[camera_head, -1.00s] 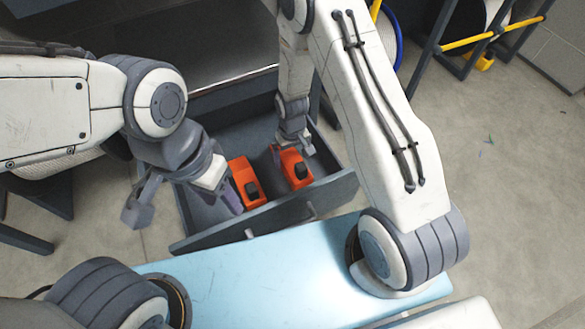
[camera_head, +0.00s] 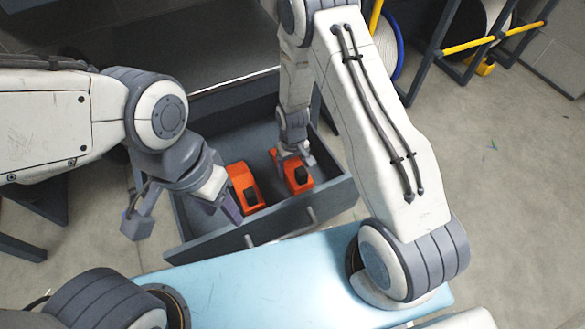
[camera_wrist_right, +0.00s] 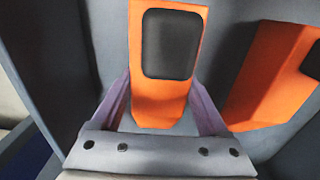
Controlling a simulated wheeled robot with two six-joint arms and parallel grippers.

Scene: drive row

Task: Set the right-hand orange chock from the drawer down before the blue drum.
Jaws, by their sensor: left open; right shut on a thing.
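The right-hand orange chock (camera_head: 299,181), with a dark pad, is in the open grey drawer (camera_head: 206,247). My right gripper (camera_head: 293,160) reaches down into the drawer and is shut on this chock. The right wrist view shows the chock (camera_wrist_right: 158,103) between its two purple fingers. I cannot tell whether the chock is clear of the drawer floor. The other orange chock (camera_head: 240,177) lies to its left, also in the drawer. My left gripper (camera_head: 183,214) is open and empty over the drawer's left side. A blue-rimmed drum (camera_head: 398,48) shows partly behind my right arm.
A dark rack with a yellow bar (camera_head: 468,42) and a pale drum (camera_head: 494,17) stands at the upper right. A yellow block (camera_head: 486,67) is on the floor there. The concrete floor (camera_head: 500,200) on the right is largely clear.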

